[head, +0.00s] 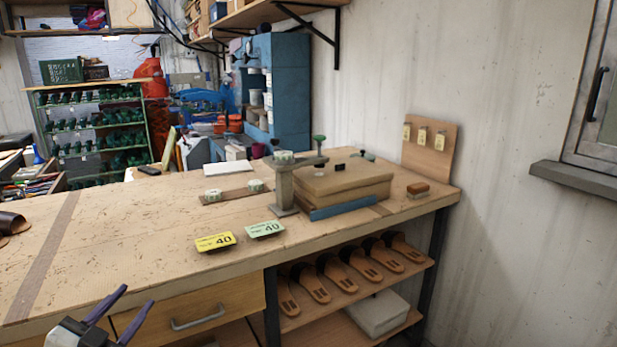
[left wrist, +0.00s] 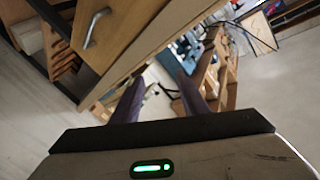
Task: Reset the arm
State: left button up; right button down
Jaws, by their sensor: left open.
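My left gripper (head: 122,312) shows at the lower left of the head view, in front of the workbench's (head: 130,240) front edge, near the drawer (head: 190,310). Its two purple fingers are apart, with nothing between them. In the left wrist view the same fingers (left wrist: 160,98) point away from the camera, spread and empty. The drawer front with its metal handle (left wrist: 92,27) shows there at the upper left. My right gripper is in neither view.
On the bench lie a yellow card (head: 215,242) and a green card (head: 264,230), both marked 40. Behind them stands a press (head: 285,185) beside a wooden block (head: 345,183). Several sandal soles (head: 335,275) lie on the shelf below. The left bench front is mostly clear.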

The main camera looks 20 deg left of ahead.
pick_arm(q)
jog(key=s+d+f+g+h, duration=0.25)
jog(key=d+f, duration=0.45)
jog(key=f, duration=0.4)
jog(key=s+d+f+g+h, duration=0.1)
jog(key=s+d+f, duration=0.3)
jog(key=d, duration=0.5)
jog(key=s+d+f+g+h, duration=0.2)
jog(key=s+d+f, duration=0.3)
jog(key=d+f, duration=0.3)
jog(key=s+d+f+n+g+h, duration=0.1)
jog(key=s+d+f+g, duration=0.2)
jog(key=d, duration=0.7)
notch_tip(320, 180, down, 3)
jog(key=shift+s+r, duration=0.1)
jog(key=shift+s, duration=1.1)
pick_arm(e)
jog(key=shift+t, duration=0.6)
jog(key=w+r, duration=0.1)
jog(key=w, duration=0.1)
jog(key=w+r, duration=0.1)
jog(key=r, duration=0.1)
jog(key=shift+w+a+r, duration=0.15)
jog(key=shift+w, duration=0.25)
pick_arm(q)
jog(key=shift+a+h, duration=0.1)
jog(key=shift+h, duration=0.15)
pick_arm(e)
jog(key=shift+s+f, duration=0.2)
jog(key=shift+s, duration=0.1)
